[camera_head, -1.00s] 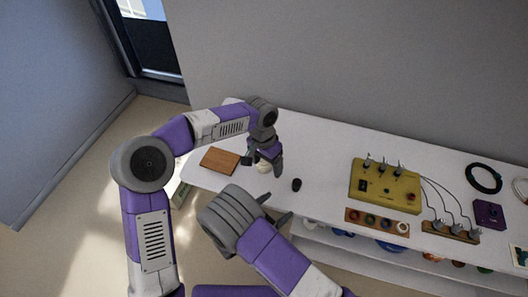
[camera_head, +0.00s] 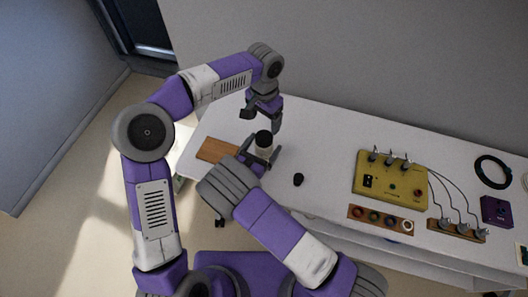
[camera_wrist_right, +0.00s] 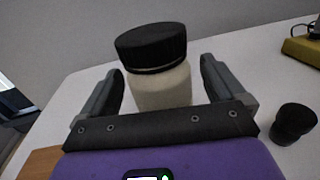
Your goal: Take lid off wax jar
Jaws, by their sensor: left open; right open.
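The wax jar has a cream body (camera_head: 263,151) and a black lid (camera_head: 264,137); it stands upright on the white table. In the right wrist view, the lid (camera_wrist_right: 151,46) sits on top of the jar body (camera_wrist_right: 161,88). My right gripper (camera_head: 260,154) is open with its fingers on both sides of the jar; in the right wrist view gaps show between jar and fingers. My left gripper (camera_head: 261,114) is open and empty, just above and behind the lid.
A wooden board (camera_head: 215,150) lies left of the jar. A small black knob-like object (camera_head: 298,180) stands to its right, also in the right wrist view (camera_wrist_right: 293,122). A yellow box (camera_head: 390,180) with cables stands farther right. A wall runs behind the table.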

